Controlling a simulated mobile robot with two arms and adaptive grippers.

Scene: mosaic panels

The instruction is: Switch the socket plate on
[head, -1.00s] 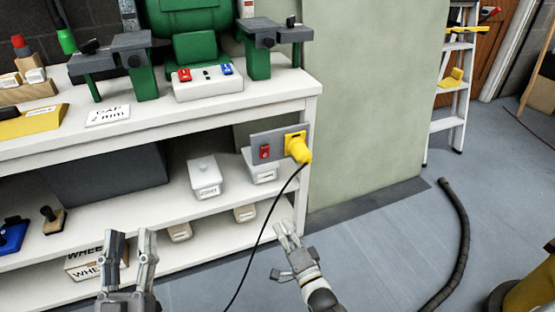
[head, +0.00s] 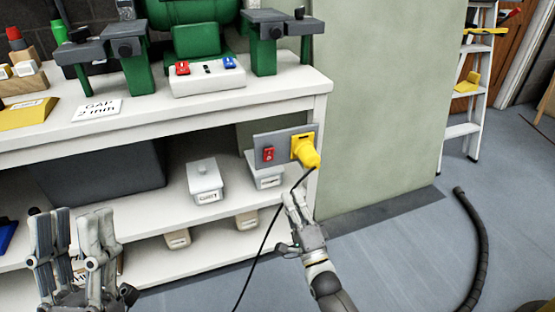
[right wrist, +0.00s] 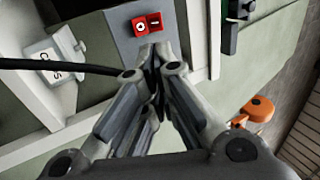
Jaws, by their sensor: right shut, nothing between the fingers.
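The grey socket plate (head: 285,143) is fixed at the right front of the bench. It carries a red switch (head: 268,154) on its left half and a yellow plug (head: 306,151) on its right half. My right gripper (head: 293,194) is shut and empty, just below the plug, beside the black cable. In the right wrist view the closed fingertips (right wrist: 156,52) point at the plate (right wrist: 124,46), just below the red switch (right wrist: 147,24) in the picture. I cannot tell whether they touch. My left gripper (head: 74,222) is open and empty at the lower left.
A black cable (head: 263,240) hangs from the plug past my right gripper. The white bench (head: 225,106) holds a green machine (head: 195,38) on top and lidded boxes (head: 205,180) on the shelf below. A dark hose (head: 478,245) lies on the floor at right.

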